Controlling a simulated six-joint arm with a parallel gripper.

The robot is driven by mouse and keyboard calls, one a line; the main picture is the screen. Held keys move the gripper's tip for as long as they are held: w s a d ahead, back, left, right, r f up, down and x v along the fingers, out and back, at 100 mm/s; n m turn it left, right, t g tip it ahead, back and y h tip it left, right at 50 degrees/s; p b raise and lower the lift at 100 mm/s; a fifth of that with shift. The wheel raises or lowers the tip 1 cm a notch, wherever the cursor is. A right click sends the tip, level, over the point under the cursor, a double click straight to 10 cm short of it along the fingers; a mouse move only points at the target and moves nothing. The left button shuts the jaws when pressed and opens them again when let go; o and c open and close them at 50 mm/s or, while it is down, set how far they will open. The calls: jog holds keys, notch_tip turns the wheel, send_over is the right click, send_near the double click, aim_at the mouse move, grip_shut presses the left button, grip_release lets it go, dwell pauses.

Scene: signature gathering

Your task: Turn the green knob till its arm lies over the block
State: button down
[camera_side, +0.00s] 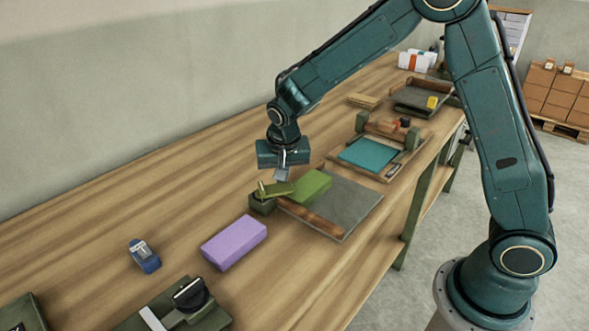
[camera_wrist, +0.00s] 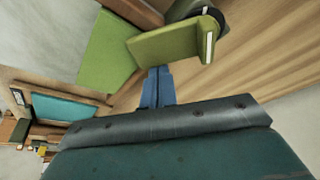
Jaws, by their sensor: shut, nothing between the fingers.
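The green knob (camera_side: 262,205) is a dark green base with a lighter olive-green arm (camera_side: 277,189) on top, pointing right toward the light green block (camera_side: 312,186). The block lies on a grey board (camera_side: 352,208). In the wrist view the arm (camera_wrist: 172,42) reaches left beside the block (camera_wrist: 103,50); whether its end overlaps the block I cannot tell. My gripper (camera_side: 282,174) points down just above and behind the arm. Its fingers (camera_wrist: 158,88) are shut and empty, close beside the arm in the wrist view; contact is not clear.
A press with a teal sheet (camera_side: 368,154) and a tray (camera_side: 420,100) stand beyond. The bench left of the knob is clear, with a wall behind.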

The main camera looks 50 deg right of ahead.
jog(key=shift+s+a, duration=0.1)
jog(key=shift+s, duration=0.35)
jog(key=shift+w+a, duration=0.1)
jog(key=shift+w, duration=0.15)
dwell(0.4)
jog(key=shift+w+a, duration=0.3)
jog(key=shift+w, duration=0.2)
